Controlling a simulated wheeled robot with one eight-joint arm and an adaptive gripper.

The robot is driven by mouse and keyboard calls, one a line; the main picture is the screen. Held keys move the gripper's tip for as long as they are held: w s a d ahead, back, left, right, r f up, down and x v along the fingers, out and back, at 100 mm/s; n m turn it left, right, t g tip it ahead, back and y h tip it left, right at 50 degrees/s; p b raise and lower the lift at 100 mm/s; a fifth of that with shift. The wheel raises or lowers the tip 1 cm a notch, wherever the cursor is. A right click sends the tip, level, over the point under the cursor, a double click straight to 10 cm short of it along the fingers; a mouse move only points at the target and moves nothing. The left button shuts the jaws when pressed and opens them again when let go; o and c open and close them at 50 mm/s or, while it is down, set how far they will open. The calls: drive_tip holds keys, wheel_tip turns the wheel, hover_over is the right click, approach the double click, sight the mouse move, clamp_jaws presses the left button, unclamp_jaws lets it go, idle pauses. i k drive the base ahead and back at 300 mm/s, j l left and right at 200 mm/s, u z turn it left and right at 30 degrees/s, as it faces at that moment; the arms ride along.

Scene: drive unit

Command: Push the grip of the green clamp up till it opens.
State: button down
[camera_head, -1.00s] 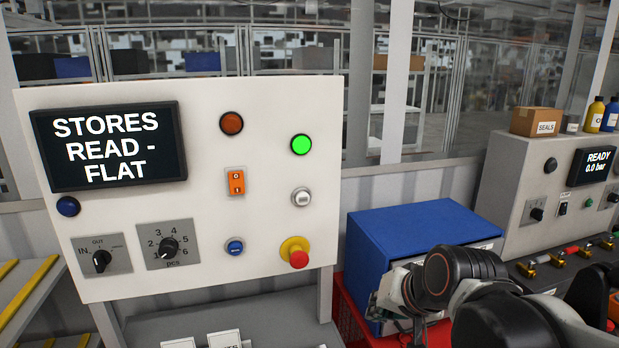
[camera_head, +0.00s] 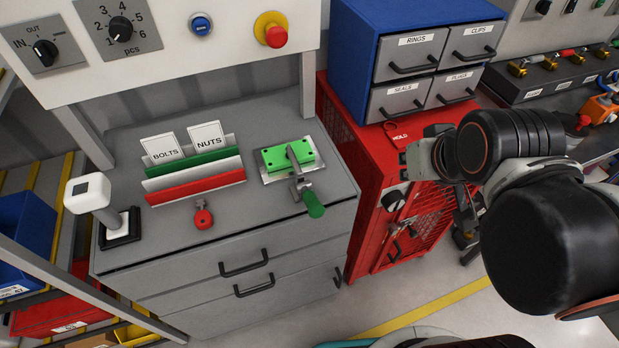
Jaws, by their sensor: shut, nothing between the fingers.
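The green clamp's grip (camera_head: 313,204) sticks out toward me at the front edge of the grey cabinet top, pointing down and forward. Its metal lever and arm (camera_head: 296,171) reach over a green block (camera_head: 273,160) on a light plate, and the arm rests on or just above the block. My gripper (camera_head: 397,198) is to the right of the clamp, in front of the red cabinet, well apart from the grip. It is shut and holds nothing; my wrist hides part of it.
The grey cabinet top (camera_head: 130,237) also holds a red-handled item (camera_head: 203,217), a file rack (camera_head: 195,180) and a white-headed stand (camera_head: 88,195). Right of it stand the red cabinet (camera_head: 350,150) and the blue drawer unit (camera_head: 365,40). Floor in front is free.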

sight(316, 210)
drive_tip(key=k+j+z, duration=0.5)
drive_tip(key=k+j, duration=0.45)
drive_tip(key=j, duration=0.4)
drive_tip(key=k+j+z, duration=0.45)
drive_tip(key=k+j, duration=0.55)
drive_tip(key=k, duration=0.15)
